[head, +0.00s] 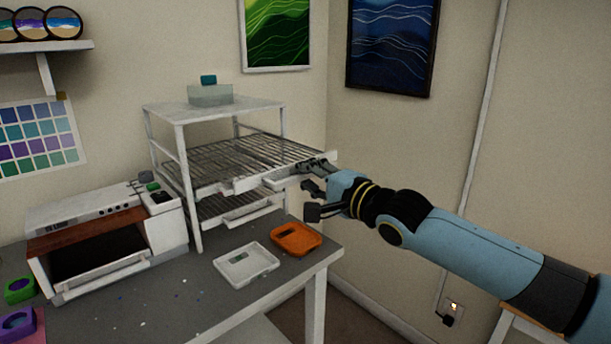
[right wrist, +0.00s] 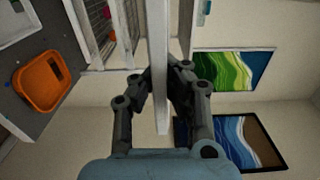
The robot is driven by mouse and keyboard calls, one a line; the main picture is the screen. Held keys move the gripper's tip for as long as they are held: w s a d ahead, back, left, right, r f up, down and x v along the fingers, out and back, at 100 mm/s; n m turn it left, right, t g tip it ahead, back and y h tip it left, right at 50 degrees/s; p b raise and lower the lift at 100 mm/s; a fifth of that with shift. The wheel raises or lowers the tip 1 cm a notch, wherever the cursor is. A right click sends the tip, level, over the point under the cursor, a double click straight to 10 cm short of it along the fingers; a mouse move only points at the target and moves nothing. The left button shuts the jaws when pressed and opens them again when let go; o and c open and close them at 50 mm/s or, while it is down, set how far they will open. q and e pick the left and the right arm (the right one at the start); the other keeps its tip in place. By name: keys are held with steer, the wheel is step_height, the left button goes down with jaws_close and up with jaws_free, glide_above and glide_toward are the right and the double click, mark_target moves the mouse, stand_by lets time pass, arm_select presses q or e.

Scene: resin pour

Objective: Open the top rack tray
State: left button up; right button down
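The top rack tray (head: 225,158) is a wire shelf with a pale front edge, in the white rack (head: 187,190). Its front reaches out past the rack's right front post. My right gripper (head: 312,175) is at the right end of that front edge. In the right wrist view, the fingers (right wrist: 162,75) lie close on both sides of a pale bar (right wrist: 158,40), the tray's front edge, and look shut on it. The contact itself is partly hidden. A lower tray (head: 240,214) sits inside the rack. My left gripper is not in view.
A white shallow tray (head: 262,264) and an orange one (head: 313,236) lie on the grey table (head: 190,315) before the rack. A white machine (head: 85,222) stands left of the rack. A clear container (head: 210,95) with a teal block is on top. The wall is close behind.

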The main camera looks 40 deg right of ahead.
steer(key=shift+f, duration=0.2)
steer(key=shift+w+f+b, duration=0.1)
steer(key=shift+w+b, duration=0.25)
steer(key=shift+b, duration=0.7)
steer(key=c, duration=1.9)
jaws_free()
steer(key=shift+c, duration=0.2)
steer(key=o, duration=0.6)
steer(key=shift+r, duration=0.3)
